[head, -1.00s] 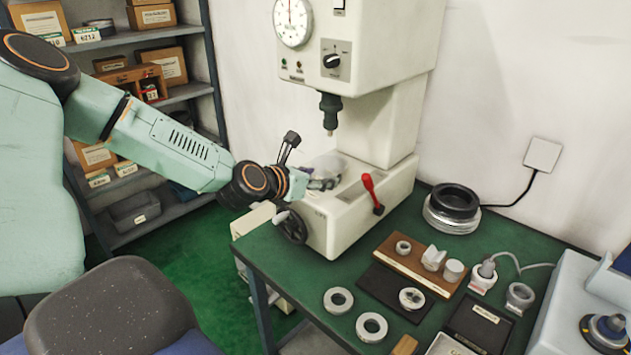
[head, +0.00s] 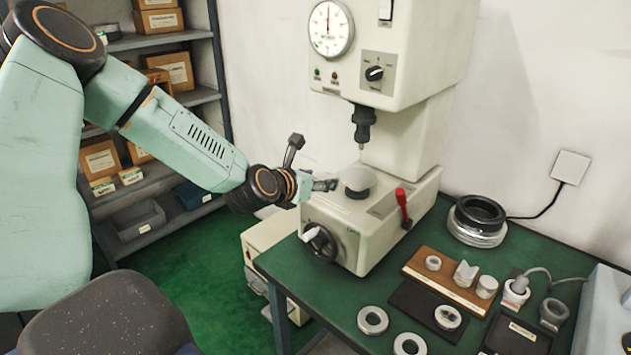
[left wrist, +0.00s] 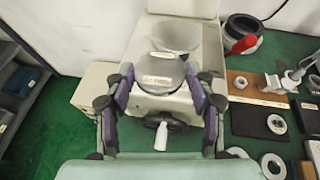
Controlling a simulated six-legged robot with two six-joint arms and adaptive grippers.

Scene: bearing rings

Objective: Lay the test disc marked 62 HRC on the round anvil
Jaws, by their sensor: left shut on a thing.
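My left gripper (head: 328,186) is in front of the hardness tester, close to its round anvil (head: 358,179). In the left wrist view its two purple-backed fingers (left wrist: 159,72) are shut on a grey test disc (left wrist: 158,70) with a pale label whose writing is too small to read. The disc is between the fingers, and the pale round anvil (left wrist: 178,37) shows just beyond it. I cannot tell the gap between disc and anvil. In the head view I cannot make out the disc clearly at the gripper. My right gripper is not in view.
The tester's indenter (head: 363,125) hangs above the anvil. A red lever (head: 402,207) stands right of it and a handwheel (head: 320,240) is at its front. Rings (head: 373,320), a wooden block holder (head: 455,282) and stacked black and silver rings (head: 478,220) occupy the green table.

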